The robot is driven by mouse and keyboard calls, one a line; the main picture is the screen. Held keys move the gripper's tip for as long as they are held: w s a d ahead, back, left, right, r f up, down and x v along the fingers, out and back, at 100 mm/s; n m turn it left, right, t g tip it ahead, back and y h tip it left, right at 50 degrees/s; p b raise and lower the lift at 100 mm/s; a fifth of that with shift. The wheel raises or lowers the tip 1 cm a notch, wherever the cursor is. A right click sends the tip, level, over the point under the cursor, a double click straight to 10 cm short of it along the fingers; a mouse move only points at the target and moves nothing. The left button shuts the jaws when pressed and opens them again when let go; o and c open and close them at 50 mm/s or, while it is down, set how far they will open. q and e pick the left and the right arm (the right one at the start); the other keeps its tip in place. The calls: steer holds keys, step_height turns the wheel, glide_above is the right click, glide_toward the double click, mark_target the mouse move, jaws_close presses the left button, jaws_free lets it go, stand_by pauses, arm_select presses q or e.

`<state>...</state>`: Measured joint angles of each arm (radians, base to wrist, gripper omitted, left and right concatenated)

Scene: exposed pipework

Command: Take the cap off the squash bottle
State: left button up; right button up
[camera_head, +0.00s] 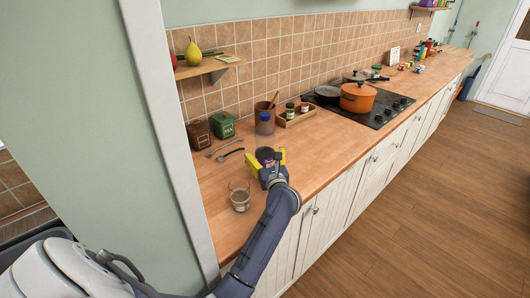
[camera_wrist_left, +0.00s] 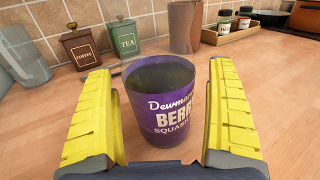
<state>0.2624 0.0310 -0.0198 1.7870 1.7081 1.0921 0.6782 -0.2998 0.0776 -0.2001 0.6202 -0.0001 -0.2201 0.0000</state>
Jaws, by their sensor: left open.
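The squash bottle (camera_wrist_left: 172,105) stands upright on the wooden counter, with a purple label lettered in white. In the head view the bottle (camera_head: 265,154) shows small and dark. My left gripper (camera_head: 266,168) is open; in the wrist view its yellow fingers (camera_wrist_left: 165,120) stand to the left and right of the bottle in the picture, with gaps on both sides. I cannot tell whether they reach around it. The bottle's top looks dark and see-through, and I cannot make out a cap on it. My right gripper is not in view.
A drinking glass (camera_head: 240,195) stands near the front edge. Behind are cutlery (camera_head: 225,150), a coffee tin (camera_head: 199,134), a tea tin (camera_head: 223,125), a blue-topped container (camera_head: 264,124) and a spice tray (camera_head: 296,117). An orange pot (camera_head: 357,98) sits on the hob. Counter right of the bottle is clear.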

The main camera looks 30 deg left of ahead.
mark_target(265, 114)
arm_select(q)
steer(key=c, duration=1.7)
steer(key=shift+o, duration=0.2)
steer(key=shift+r, duration=0.1)
step_height(265, 114, up, 20)
steer(key=shift+f, duration=0.1)
steer(key=o, duration=1)
steer(key=c, duration=1)
